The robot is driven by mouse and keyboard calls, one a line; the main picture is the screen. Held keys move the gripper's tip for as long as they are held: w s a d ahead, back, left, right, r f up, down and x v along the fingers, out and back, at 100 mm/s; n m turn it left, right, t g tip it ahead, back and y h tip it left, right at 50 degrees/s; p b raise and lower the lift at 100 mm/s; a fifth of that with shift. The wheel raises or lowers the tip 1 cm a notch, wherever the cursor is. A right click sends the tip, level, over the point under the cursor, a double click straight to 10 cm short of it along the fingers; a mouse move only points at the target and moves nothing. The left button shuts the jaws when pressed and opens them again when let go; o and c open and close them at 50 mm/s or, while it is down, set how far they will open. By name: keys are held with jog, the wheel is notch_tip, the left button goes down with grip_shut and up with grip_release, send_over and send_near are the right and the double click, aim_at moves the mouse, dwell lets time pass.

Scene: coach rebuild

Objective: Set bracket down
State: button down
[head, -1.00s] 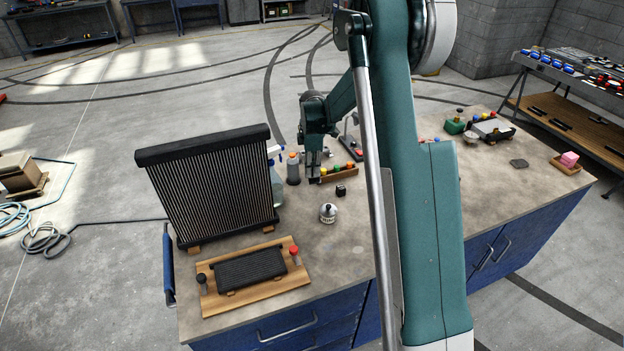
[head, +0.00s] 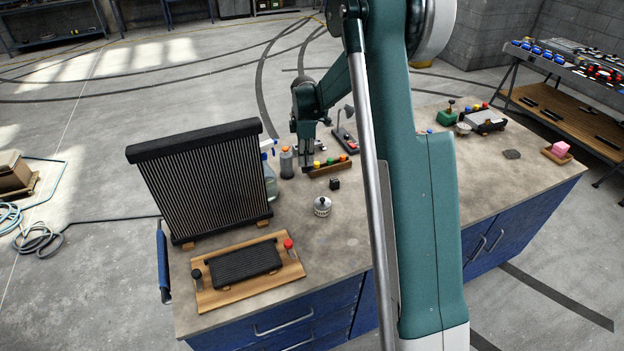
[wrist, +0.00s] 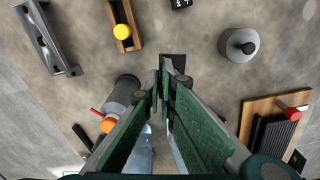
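My gripper (head: 307,168) points down over the far part of the bench, just left of a small wooden tray. In the wrist view its green fingers (wrist: 163,82) are close together at the tips. A small dark flat piece, which looks like the bracket (wrist: 174,62), shows at the fingertips and seems held between them. Its lower side and any contact with the bench are hidden. In the head view it is too small to make out apart from the dark fingertips.
An orange-capped bottle (head: 287,164) and a spray bottle (head: 269,175) stand close left of my gripper. A black cube (head: 335,183) and grey pot (head: 322,207) stand nearer. A radiator (head: 200,180) stands left. Bench right of the pot is clear.

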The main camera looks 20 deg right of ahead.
jog(key=s+a+r+n+b, duration=0.1)
jog(key=s+a+b, duration=0.1)
jog(key=s, duration=1.4)
jog(key=n+b, duration=0.2)
send_over(326, 244)
jog(key=shift+w+f, duration=0.1)
jog(key=shift+f, duration=0.25)
jog(key=shift+f, duration=0.1)
jog(key=shift+f, duration=2.85)
jog(key=shift+f, duration=2.1)
jog(key=shift+f+b, duration=0.2)
jog(key=shift+b, duration=0.2)
jog(key=c, duration=2.7)
grip_release()
jog(key=shift+r, duration=0.1)
